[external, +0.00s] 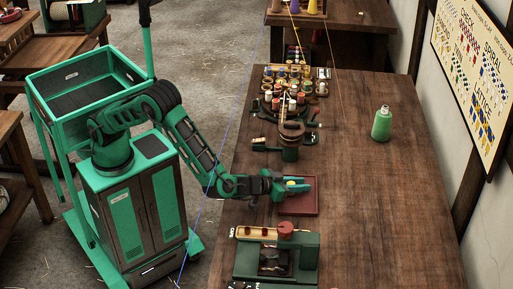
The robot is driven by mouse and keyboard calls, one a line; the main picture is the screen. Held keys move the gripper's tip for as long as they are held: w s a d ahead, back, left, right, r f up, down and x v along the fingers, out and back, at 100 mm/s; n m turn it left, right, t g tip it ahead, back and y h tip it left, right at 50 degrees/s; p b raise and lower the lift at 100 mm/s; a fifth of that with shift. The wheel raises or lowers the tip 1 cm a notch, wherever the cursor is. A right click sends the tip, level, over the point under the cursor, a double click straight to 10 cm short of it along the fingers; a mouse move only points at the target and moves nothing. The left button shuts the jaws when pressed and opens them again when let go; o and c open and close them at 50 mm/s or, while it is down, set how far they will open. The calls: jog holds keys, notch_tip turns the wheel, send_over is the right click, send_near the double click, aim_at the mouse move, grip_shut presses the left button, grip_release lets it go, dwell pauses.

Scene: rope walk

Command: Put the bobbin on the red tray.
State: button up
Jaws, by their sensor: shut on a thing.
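The red tray (299,208) lies flat on the wooden table, near its left edge. My gripper (296,186) is over the tray's upper part, reaching in from the left. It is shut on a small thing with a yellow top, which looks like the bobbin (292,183). The fingers hide most of it. I cannot tell whether it touches the tray or hangs just above it.
A dark green machine with a red knob (285,229) stands just below the tray. A green post with a brown ring top (291,134) and a rack of several spools (289,90) stand above it. A green bottle (381,124) is at right.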

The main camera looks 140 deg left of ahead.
jog(key=o, duration=1)
jog(key=v, duration=1.2)
